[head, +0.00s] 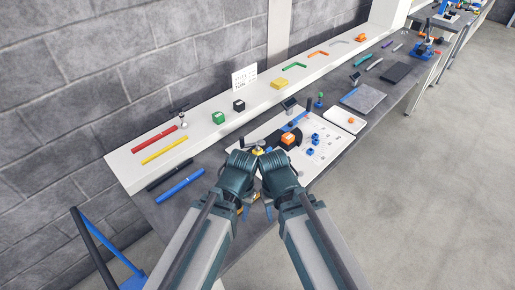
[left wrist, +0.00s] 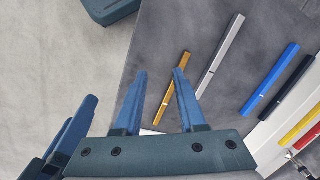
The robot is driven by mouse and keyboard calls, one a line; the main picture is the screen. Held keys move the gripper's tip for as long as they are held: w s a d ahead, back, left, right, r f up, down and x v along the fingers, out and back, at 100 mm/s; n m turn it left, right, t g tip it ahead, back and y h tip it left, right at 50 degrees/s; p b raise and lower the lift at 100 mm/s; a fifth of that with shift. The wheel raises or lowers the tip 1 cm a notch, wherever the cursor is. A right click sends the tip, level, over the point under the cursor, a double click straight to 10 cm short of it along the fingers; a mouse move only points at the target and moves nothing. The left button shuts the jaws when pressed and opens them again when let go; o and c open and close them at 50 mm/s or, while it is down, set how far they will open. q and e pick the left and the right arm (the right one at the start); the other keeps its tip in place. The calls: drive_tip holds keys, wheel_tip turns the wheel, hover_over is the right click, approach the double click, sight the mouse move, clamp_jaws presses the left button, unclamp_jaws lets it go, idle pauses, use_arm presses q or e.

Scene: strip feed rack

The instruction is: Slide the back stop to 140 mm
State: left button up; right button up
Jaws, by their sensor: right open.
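A white board (head: 322,157) lies on the bench with a black fixture, an orange block (head: 289,138), a blue bar (head: 295,121) and small blue parts (head: 312,151) on it. I cannot pick out the back stop or read any millimetre scale. My left gripper (head: 241,207) is low in front of the board, mostly hidden by its arm. In the left wrist view its two fingers (left wrist: 158,98) are apart with nothing held; a gold strip (left wrist: 172,86) lies on the bench beyond them. My right gripper (head: 268,209) is close beside it, open.
A blue strip (head: 180,185) and a black strip (head: 169,172) lie on the bench at left. The white shelf (head: 210,102) behind carries red and yellow strips and green, black and yellow blocks. A grey plate (head: 362,98) lies right of the board.

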use_arm(q)
drive_tip(key=shift+w, duration=0.15)
drive_tip(key=c, duration=0.3)
drive_tip(key=w+n, duration=0.1)
drive_tip(key=n, duration=0.1)
drive_tip(key=w+f+n+h+b, duration=0.1)
drive_tip(key=w+n, duration=0.1)
drive_tip(key=w+d+n+h, duration=0.1)
drive_tip(key=n, duration=0.1)
drive_tip(key=shift+w+f+t+b, duration=0.2)
drive_tip(key=shift+f+t+b, duration=0.1)
drive_tip(key=shift+f+b, duration=0.05)
clamp_jaws()
drive_tip(key=w+a+r+n+t+h+b, duration=0.1)
drive_tip(key=w+a+n+t+h+b, duration=0.1)
drive_tip(key=w+n, duration=0.7)
drive_tip(key=w+a+r+n+t+h+b, duration=0.1)
drive_tip(key=w+a+n+t+h+b, duration=0.1)
drive_tip(key=w+n, duration=0.8)
drive_tip(key=a+n+t+h, duration=0.1)
drive_tip(key=a+n+t, duration=0.1)
drive_tip(key=n, duration=0.3)
drive_tip(key=shift+r+n+h+b, duration=0.15)
drive_tip(key=shift+n+h+b, duration=0.15)
drive_tip(key=shift+n+h, duration=0.1)
